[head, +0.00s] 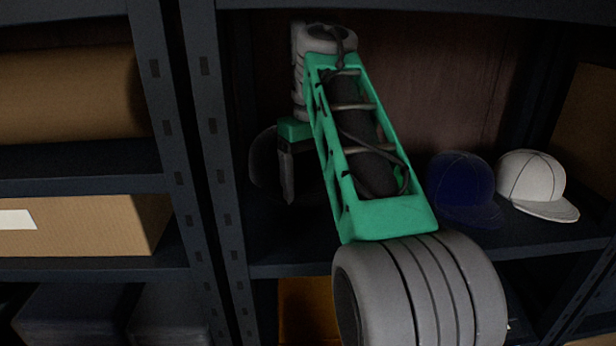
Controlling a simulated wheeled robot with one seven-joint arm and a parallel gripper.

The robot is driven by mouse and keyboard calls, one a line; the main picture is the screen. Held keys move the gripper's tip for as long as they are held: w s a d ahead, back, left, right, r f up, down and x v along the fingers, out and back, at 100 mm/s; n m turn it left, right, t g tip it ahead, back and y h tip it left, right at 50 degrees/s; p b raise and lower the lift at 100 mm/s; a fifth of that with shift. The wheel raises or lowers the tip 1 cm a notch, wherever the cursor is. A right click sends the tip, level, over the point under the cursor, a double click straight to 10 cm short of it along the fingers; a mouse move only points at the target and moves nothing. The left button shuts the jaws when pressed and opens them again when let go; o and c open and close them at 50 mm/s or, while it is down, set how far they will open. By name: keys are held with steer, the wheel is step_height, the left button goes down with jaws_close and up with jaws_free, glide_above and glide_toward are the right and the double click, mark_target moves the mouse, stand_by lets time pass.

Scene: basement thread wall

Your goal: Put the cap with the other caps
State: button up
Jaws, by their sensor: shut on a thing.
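A dark cap (263,165) is on the left side of the shelf bay, just inside the upright. My gripper (287,190) is shut on it, with a dark finger pointing down in front of the cap. The finger and my green arm link hide part of the cap. I cannot tell whether the cap touches the shelf board. A blue cap (462,188) and a white cap (534,183) sit side by side on the same shelf, to the right of my arm.
The shelf board (545,236) runs under the caps. Metal uprights (212,125) stand close left of my gripper. Another bay on the left holds a cardboard box (85,228) and a brown roll (70,92). My arm covers the middle of the cap shelf.

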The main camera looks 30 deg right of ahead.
mark_target(313, 228)
steer(key=shift+d+f, duration=0.1)
steer(key=shift+f, duration=3.05)
steer(key=shift+f+b, duration=0.4)
steer(key=shift+f, duration=0.15)
steer(key=o, duration=1.4)
steer(key=shift+c, duration=0.2)
steer(key=shift+r, duration=0.1)
